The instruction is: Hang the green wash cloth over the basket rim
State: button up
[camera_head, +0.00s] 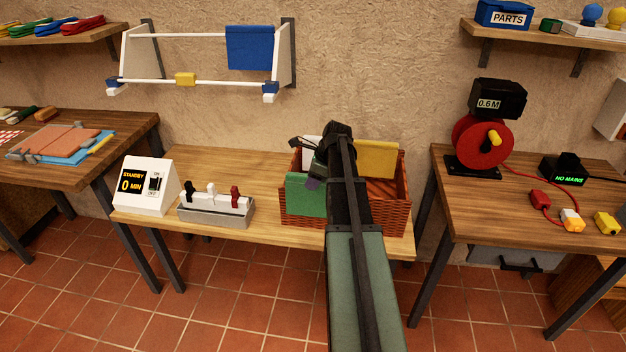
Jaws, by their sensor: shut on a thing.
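The green wash cloth (305,197) hangs flat against the front left of the red-brown wicker basket (398,200), its top edge near the basket rim. Whether cloth lies over the inner side of the rim is hidden by my gripper.
A yellow cloth (377,160) and a white cloth (312,146) hang at the basket's back rim. Left on the bench are a grey holder (217,212) with several pegs and a white timer box (146,188). A wall rack (185,79) with a blue cloth hangs above.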

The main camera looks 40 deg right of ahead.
jog(key=shift+f+b, duration=1.8)
jog(key=shift+b, duration=0.05)
dwell(1.8)
jog(key=o, duration=0.9)
jog(key=p+v, duration=1)
jog(key=v, duration=0.1)
jog(key=shift+f, duration=0.1)
